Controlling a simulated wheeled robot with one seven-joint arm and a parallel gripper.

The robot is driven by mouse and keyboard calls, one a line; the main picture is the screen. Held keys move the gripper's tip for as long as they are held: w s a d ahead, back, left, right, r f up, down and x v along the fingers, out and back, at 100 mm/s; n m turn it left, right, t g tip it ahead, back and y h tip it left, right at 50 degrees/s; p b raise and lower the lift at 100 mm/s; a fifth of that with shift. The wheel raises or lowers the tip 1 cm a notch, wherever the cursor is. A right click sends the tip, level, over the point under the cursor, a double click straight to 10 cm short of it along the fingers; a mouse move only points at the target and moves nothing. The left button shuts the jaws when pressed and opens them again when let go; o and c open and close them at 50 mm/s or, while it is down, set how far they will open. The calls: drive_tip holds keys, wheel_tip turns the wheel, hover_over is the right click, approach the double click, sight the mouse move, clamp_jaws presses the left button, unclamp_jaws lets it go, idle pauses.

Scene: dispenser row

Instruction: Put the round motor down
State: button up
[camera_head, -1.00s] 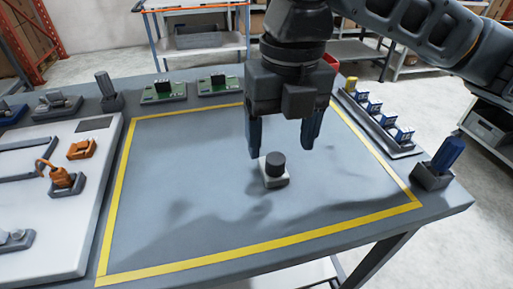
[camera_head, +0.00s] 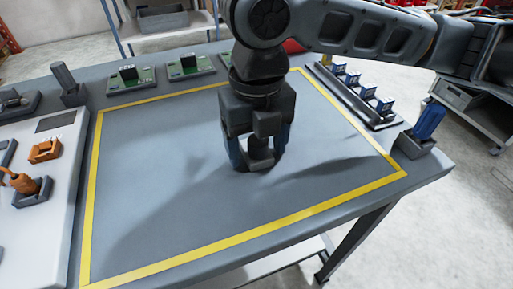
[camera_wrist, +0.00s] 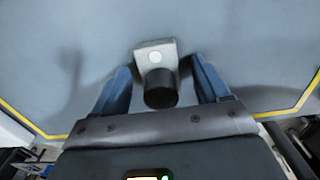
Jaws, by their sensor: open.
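The round motor is a dark cylinder on a pale square base. In the wrist view the motor (camera_wrist: 160,88) lies between my two blue fingers, with a gap on each side; a white disc shows on its pale base. In the head view the motor (camera_head: 259,152) is mostly hidden by my gripper (camera_head: 258,162), which is low over the grey table inside the yellow-taped area. My gripper is open, its fingers on either side of the motor and apart from it.
The taped area (camera_head: 170,200) around the motor is clear. Behind it stand green circuit boards (camera_head: 190,66). At right are a rack of blue parts (camera_head: 360,90) and a holder with a blue piece (camera_head: 428,122). A white panel with orange parts (camera_head: 45,150) lies at left.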

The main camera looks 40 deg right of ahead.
drive_tip(key=shift+c, duration=0.2)
clamp_jaws()
drive_tip(key=shift+r, duration=0.1)
idle(0.4)
drive_tip(key=shift+r, duration=0.1)
